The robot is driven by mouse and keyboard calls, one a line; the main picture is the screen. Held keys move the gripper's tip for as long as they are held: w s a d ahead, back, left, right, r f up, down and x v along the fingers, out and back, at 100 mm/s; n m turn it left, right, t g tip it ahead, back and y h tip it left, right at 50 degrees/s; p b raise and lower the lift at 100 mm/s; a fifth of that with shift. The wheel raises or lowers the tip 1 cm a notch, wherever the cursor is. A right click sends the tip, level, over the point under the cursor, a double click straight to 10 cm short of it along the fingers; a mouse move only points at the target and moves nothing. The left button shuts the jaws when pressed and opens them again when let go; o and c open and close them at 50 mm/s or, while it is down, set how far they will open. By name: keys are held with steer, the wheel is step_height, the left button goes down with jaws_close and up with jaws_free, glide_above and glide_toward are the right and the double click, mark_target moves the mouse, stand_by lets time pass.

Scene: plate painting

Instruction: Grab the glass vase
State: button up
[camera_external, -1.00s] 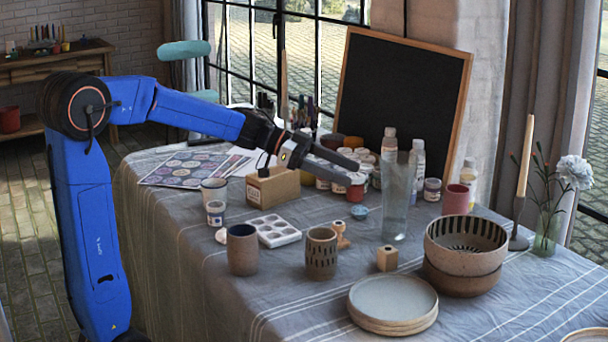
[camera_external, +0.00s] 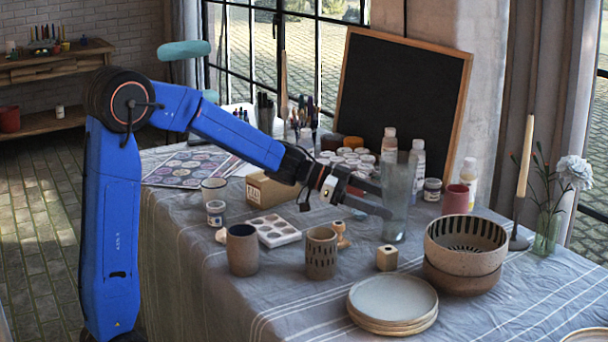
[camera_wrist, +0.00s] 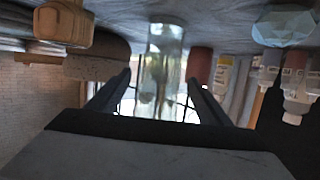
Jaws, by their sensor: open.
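The glass vase (camera_external: 402,185) is a tall, clear cylinder standing upright on the cloth-covered table. My gripper (camera_external: 386,201) is open at the vase's left side, with its fingertips at the vase's edge in this view. The wrist view is upside down, and in it the glass vase (camera_wrist: 165,45) shows centred between the two spread fingers of my gripper (camera_wrist: 159,79). A gap shows on each side of the glass there. I cannot tell how deep the vase lies between the fingers.
Stacked bowls (camera_external: 466,262) are to the right. Paint bottles (camera_external: 418,160) and jars stand behind. A chalkboard (camera_external: 400,95) leans behind.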

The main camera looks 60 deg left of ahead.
mark_target(407, 211)
steer(key=shift+x, duration=3.85)
steer(key=shift+a+f, duration=0.1)
steer(key=c, duration=1.5)
steer(key=shift+c, duration=0.4)
